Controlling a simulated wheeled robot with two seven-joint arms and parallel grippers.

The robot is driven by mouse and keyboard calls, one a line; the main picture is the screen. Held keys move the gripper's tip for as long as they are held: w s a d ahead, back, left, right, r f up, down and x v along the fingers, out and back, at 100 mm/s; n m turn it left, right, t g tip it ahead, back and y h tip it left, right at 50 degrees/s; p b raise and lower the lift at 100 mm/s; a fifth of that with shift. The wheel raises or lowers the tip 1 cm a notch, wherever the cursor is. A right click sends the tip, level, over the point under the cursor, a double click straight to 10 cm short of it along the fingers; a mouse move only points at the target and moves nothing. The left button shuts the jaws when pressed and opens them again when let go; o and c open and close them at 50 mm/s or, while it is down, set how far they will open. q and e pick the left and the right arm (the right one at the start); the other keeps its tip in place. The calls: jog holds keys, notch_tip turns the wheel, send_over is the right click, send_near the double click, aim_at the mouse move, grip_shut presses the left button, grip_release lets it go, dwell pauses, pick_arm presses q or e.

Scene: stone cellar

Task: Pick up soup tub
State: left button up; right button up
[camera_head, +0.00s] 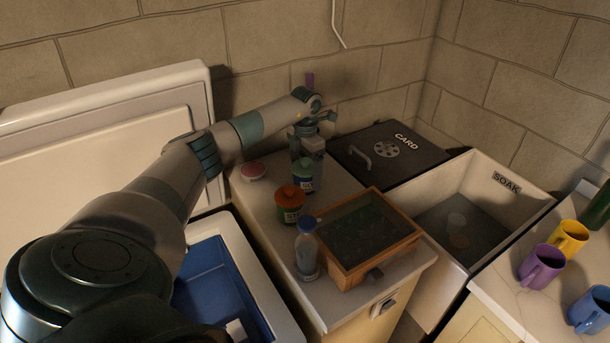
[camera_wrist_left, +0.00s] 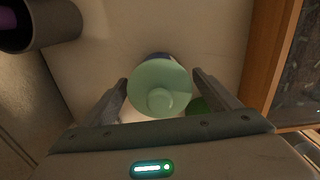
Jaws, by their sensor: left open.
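I cannot read which label says soup. In the left wrist view, a pale green round lid with a centre knob (camera_wrist_left: 160,95) lies between the open fingers of my left gripper (camera_wrist_left: 160,88), with no clear contact. A darker green piece (camera_wrist_left: 198,105) shows by the right finger, partly hidden. My right gripper is out of view.
A wooden glass-topped case (camera_head: 415,240) and a blue-capped bottle (camera_head: 306,255) stand in front. A bowl with red contents (camera_head: 253,168) sits left. A dark CARD box (camera_head: 350,140), SOAK sink (camera_head: 505,205) and several mugs lie right.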

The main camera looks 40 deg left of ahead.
pick_arm(q)
jog(key=c, duration=1.2)
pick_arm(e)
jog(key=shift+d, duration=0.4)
